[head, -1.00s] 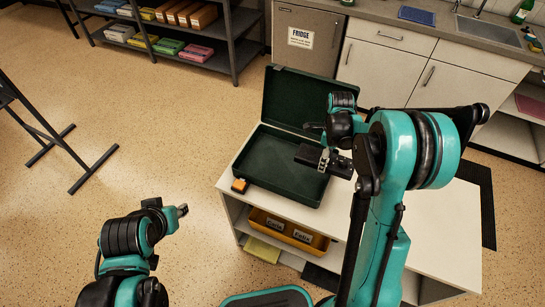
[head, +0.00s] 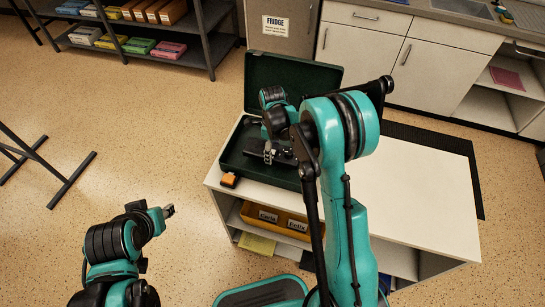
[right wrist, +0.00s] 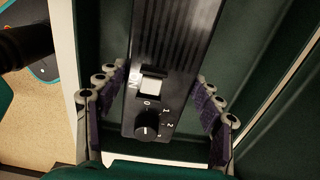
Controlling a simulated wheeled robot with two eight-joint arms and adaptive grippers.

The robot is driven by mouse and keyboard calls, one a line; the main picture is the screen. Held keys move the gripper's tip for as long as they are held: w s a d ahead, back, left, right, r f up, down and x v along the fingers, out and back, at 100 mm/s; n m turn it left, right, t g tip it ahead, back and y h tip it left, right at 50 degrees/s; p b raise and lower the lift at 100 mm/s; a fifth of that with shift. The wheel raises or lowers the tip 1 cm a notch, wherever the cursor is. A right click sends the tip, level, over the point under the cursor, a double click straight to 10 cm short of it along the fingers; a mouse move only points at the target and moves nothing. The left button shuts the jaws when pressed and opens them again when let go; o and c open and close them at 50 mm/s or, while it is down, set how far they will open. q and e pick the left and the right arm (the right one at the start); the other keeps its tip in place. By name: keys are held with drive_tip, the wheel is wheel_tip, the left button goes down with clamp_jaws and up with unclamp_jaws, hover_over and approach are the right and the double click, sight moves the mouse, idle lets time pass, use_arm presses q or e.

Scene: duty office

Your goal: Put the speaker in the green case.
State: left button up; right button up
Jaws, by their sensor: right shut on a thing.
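The green case (head: 231,160) stands open on the white cabinet top, with its lid (head: 283,72) raised at the back. My right gripper (head: 269,152) is over the case's tray, pointing down. It is shut on the speaker (head: 284,159), a black bar partly hidden by the gripper. In the right wrist view the speaker (right wrist: 165,60) lies between the fingers, with a white switch and a numbered knob, and green case walls around it. I cannot tell whether it touches the case floor. My left gripper (head: 168,211) is empty, low at the left, away from the case; its jaw opening is unclear.
An orange block (head: 229,180) sits at the case's front left corner. A yellow bin (head: 254,214) is on the shelf below. The white top (head: 420,190) is clear to the right. A fridge (head: 280,20) and counter stand behind, a dark shelf rack (head: 200,40) at back left.

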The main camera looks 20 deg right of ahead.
sight(273, 156)
wheel_tip(273, 156, down, 4)
drive_tip(key=shift+r+b, duration=0.1)
drive_tip(key=shift+b, duration=0.7)
drive_tip(key=o, duration=1.7)
